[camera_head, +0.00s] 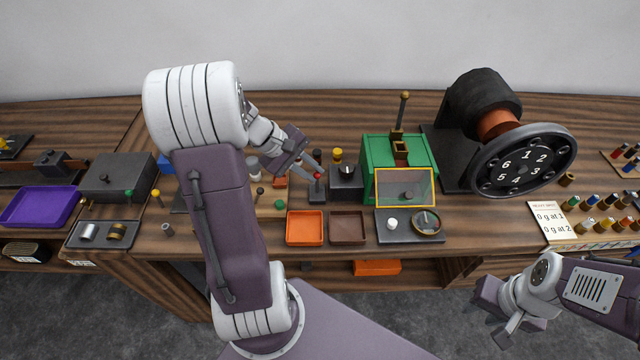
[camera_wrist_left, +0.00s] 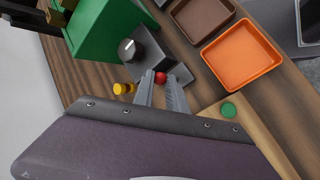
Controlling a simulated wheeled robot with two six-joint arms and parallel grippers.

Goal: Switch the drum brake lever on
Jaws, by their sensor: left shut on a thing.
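A small lever with a red knob (camera_head: 318,176) stands on a dark box (camera_head: 317,192) at the middle of the bench; I take it for the drum brake lever, though I see no label on it. The red knob (camera_wrist_left: 160,77) also shows in the left wrist view between the fingertips. My left gripper (camera_head: 314,173) reaches in from the left and is shut on this knob. The lever's exact tilt is hard to tell, as the fingers cover part of it. My right gripper (camera_head: 488,315) hangs empty at the lower right, its fingers apart.
Beside the lever are a dark box with a dial knob (camera_head: 347,170) and a yellow knob (camera_head: 337,153). A green housing (camera_head: 376,150) and a numbered drum wheel (camera_head: 522,160) stand to the right. Orange (camera_head: 304,228) and brown (camera_head: 347,227) trays lie in front.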

